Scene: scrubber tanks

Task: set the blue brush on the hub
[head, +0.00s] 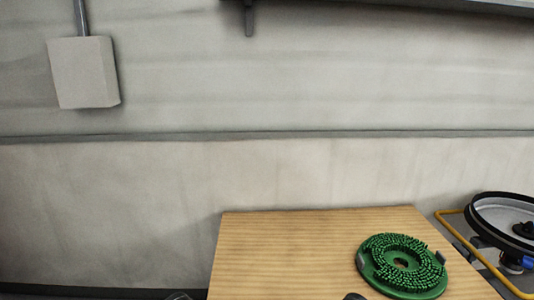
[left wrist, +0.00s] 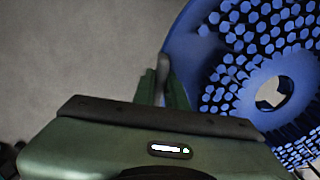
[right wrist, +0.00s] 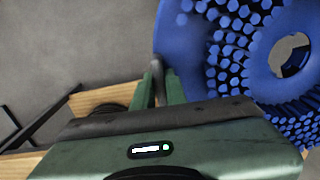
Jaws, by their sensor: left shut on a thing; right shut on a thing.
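The blue brush is a round disc with thick blue bristles and a centre hole. It fills the right of the left wrist view (left wrist: 185,45) and of the right wrist view (right wrist: 170,40). My left gripper (left wrist: 163,78) is shut on its rim. My right gripper (right wrist: 158,76) is also shut on a blue rim, apparently the same brush. The head view does not show the brush. In the head view, a round pale dish with a black rim (head: 490,212) at the right edge has a dark central piece (head: 524,230), perhaps the hub; it is partly cut off.
A wooden tabletop (head: 290,250) carries a green brush (head: 378,272), bristles up, near its right side. A yellow bar (head: 480,256) runs between the table and the dish. A grey box (head: 82,72) is on the wall behind. The table's left part is clear.

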